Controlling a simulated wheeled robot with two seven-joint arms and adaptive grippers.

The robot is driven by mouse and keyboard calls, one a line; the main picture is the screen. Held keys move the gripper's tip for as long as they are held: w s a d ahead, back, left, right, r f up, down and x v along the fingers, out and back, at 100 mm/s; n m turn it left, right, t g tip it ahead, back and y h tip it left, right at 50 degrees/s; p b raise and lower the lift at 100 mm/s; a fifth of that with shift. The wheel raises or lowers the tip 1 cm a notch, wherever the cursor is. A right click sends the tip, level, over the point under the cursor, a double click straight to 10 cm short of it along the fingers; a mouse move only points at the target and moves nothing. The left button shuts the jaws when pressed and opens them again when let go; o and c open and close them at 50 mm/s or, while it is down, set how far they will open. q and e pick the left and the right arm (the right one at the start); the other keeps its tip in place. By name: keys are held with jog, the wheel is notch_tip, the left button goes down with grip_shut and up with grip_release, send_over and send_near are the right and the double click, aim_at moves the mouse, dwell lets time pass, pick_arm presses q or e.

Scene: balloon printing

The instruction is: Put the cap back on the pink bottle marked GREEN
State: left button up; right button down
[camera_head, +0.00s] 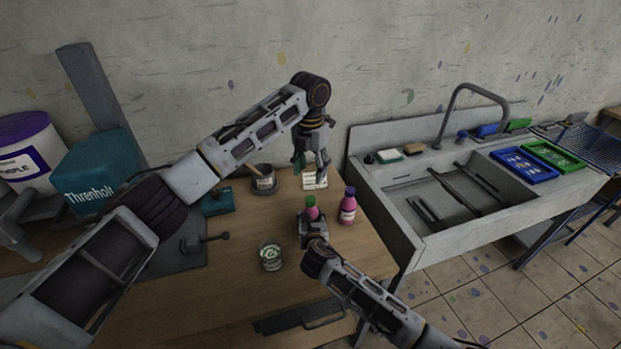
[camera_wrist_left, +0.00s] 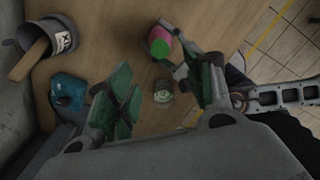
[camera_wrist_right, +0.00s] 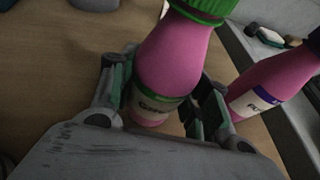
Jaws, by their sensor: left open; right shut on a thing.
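The pink bottle with a green-banded label (camera_wrist_right: 165,75) stands upright between the fingers of my right gripper (camera_wrist_right: 160,110), which is shut on it. Its green ribbed cap (camera_wrist_right: 205,8) sits on its top; how tightly it is seated cannot be told. In the head view the bottle (camera_head: 312,214) shows just above my right gripper (camera_head: 312,232), with the green cap (camera_head: 309,201) on it. My left gripper (camera_head: 311,168) is open and empty, above and behind the bottle. In the left wrist view the green cap (camera_wrist_left: 159,48) lies beyond its spread fingers.
A second pink bottle with a purple cap (camera_head: 348,207) stands close on the right. A glass jar (camera_head: 271,257) is front left. A grey pot (camera_head: 263,180) and a teal block (camera_head: 217,201) stand behind. The sink (camera_head: 450,205) borders the table on the right.

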dwell(0.3)
jog(key=c, duration=0.6)
grip_release()
jog(key=shift+s, duration=0.1)
jog(key=shift+v, duration=5.9)
jog(key=shift+s+f, duration=0.1)
